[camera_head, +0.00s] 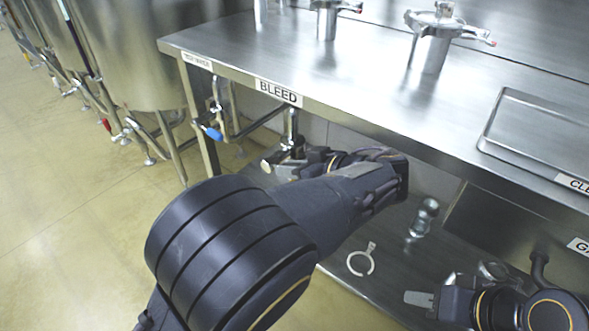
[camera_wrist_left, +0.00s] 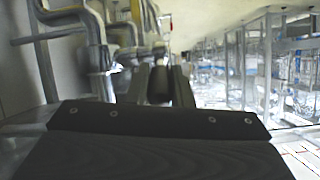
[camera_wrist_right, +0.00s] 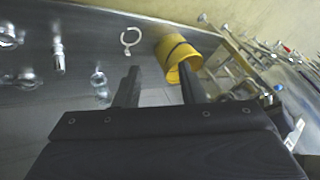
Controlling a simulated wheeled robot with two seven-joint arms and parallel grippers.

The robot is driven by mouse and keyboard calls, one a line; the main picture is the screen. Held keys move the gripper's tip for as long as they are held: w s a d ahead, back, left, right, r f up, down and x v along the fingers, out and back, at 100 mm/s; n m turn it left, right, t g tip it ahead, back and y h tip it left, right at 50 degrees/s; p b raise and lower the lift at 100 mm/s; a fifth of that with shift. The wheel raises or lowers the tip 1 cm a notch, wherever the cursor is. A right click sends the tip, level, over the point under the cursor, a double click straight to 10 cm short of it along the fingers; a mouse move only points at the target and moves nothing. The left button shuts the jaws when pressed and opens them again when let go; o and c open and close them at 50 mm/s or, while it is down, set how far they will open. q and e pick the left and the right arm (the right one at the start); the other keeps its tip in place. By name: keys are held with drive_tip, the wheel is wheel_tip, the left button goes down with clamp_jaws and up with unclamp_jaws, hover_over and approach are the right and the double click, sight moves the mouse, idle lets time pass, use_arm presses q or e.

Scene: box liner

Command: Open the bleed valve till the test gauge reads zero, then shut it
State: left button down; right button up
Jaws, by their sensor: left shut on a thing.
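The bleed valve (camera_head: 291,125) hangs on a steel pipe below the bench edge, under the BLEED label (camera_head: 278,92). My left gripper (camera_head: 283,164) is at the lower end of this valve, partly hidden by my own arm. In the left wrist view its fingers are closed on a dark valve handle (camera_wrist_left: 160,84). How far the valve is turned cannot be told. I cannot make out a test gauge or its reading in any view. My right gripper (camera_wrist_right: 157,88) is open and empty above the lower shelf, with its fingers apart.
A blue-handled valve (camera_head: 212,132) sits on piping to the left. A ring clamp (camera_head: 361,262) and a steel fitting (camera_head: 424,217) are on the lower shelf (camera_head: 385,285). A yellow container (camera_wrist_right: 180,58) shows in the right wrist view.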

use_arm(q)
drive_tip(key=shift+w+a+r+g+h+p, duration=0.15)
drive_tip(key=shift+r+g+h+p, duration=0.15)
drive_tip(key=shift+h, duration=0.15)
drive_tip(key=shift+w+a+r+g+h+p, duration=0.1)
drive_tip(key=shift+r+g+h+p, duration=0.15)
drive_tip(key=shift+h, duration=0.2)
